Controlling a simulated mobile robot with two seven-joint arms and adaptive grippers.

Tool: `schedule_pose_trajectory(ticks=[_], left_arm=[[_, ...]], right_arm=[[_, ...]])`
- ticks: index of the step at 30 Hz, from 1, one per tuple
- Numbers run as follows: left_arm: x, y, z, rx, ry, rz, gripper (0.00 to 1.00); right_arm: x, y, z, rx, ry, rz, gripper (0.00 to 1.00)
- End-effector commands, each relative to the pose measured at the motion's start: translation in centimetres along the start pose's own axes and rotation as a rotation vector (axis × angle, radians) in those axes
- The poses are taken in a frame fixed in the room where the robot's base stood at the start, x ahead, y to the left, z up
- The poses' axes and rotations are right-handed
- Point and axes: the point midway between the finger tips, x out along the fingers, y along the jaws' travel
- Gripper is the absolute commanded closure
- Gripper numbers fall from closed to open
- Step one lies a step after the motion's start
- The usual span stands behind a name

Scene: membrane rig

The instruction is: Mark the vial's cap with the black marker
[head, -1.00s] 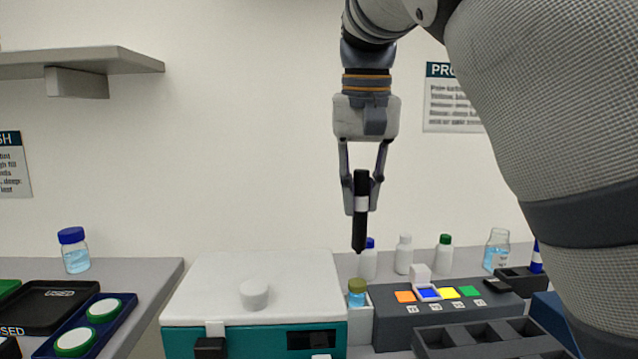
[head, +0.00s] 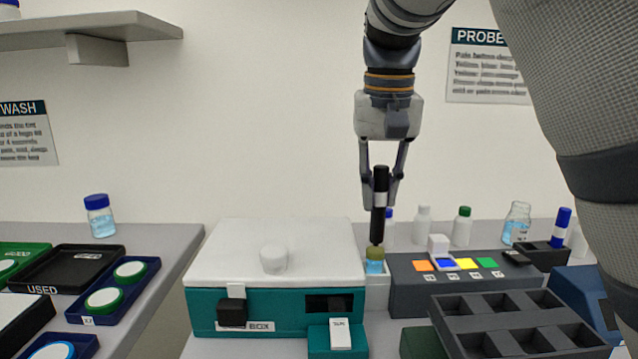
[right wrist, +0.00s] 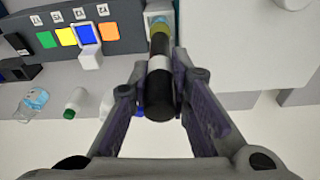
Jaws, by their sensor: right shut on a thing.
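My right gripper (head: 380,190) is shut on the black marker (head: 379,220), which is upright, tip down, with a white band. The vial (head: 375,262) has an olive-yellow cap and pale blue liquid, and stands in a white holder between the teal box and the dark block. The marker's lower end is at the cap, seemingly touching it; exact contact is hard to tell. In the right wrist view the marker (right wrist: 158,85) is between the fingers, with the cap (right wrist: 159,28) just past its end. My left gripper is not in view.
A teal box with a white lid (head: 275,255) stands left of the vial. A dark block (head: 450,282) with coloured squares is to its right, with an empty grey rack (head: 510,325) in front. Bottles (head: 462,227) stand behind. A blue tray (head: 80,300) lies left.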

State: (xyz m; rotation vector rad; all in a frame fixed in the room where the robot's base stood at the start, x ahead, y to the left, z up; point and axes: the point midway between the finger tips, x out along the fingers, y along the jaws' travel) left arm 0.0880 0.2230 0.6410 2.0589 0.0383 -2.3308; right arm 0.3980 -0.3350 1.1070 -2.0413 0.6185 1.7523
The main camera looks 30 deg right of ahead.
Motion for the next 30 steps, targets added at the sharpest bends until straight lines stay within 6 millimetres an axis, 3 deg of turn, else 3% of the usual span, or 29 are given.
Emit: schedule_pose_trajectory(ticks=[30], left_arm=[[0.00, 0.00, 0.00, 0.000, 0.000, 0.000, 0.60]], right_arm=[[0.56, -0.01, 0.04, 0.000, 0.001, -0.001, 0.98]])
